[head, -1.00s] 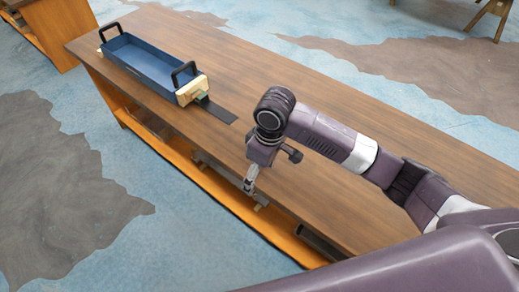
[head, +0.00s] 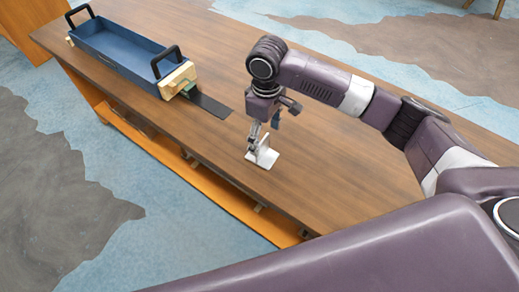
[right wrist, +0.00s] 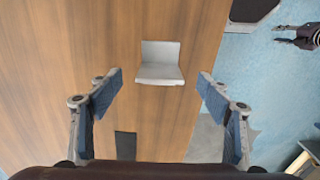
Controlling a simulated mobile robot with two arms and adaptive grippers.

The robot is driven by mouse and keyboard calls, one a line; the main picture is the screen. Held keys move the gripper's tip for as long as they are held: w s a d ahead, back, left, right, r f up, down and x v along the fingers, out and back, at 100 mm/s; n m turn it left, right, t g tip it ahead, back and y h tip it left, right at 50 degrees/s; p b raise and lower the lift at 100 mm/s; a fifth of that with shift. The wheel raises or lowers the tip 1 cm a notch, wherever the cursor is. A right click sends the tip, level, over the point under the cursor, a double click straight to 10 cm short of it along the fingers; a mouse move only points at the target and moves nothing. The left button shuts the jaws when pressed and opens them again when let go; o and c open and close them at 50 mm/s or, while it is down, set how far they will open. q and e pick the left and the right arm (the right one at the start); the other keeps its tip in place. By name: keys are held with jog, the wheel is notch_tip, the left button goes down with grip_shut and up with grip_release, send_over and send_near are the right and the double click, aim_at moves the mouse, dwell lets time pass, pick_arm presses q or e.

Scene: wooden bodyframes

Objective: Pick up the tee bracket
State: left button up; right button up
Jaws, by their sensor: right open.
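The tee bracket (head: 264,158), a small pale grey piece with a flat base and an upright plate, stands on the wooden table near its front edge. In the right wrist view the bracket (right wrist: 160,64) lies ahead, roughly centred between the fingers. My right gripper (head: 263,138) is open and empty, above and close to the bracket in the head view. Its two blue-padded fingers (right wrist: 160,84) stand wide apart, and neither visibly touches the bracket. Part of the bracket is covered by a finger in the head view.
A blue tray (head: 118,55) with black handles and cream end blocks stands at the table's far left. A flat black strip (head: 211,105) lies beside it. The table (head: 345,185) is bare right of the bracket. An orange lower ledge (head: 190,178) runs along the front.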

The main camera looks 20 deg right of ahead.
aim_at(262, 150)
jog(key=shift+w+f, duration=0.3)
jog(key=shift+f, duration=0.3)
jog(key=shift+w+f, duration=0.1)
jog(key=shift+f, duration=0.25)
jog(key=shift+s+f+p, duration=0.25)
jog(key=shift+f+p, duration=0.1)
jog(key=shift+f, duration=0.4)
jog(key=f, duration=0.3)
jog(key=f+p, duration=0.1)
jog(key=f, duration=0.1)
jog(key=shift+w+a, duration=0.2)
jog(key=shift+a, duration=0.1)
pick_arm(q)
jog(key=shift+w+r, duration=0.4)
jog(key=shift+r, duration=0.25)
pick_arm(e)
jog(key=shift+r, duration=0.1)
jog(key=c, duration=1.4)
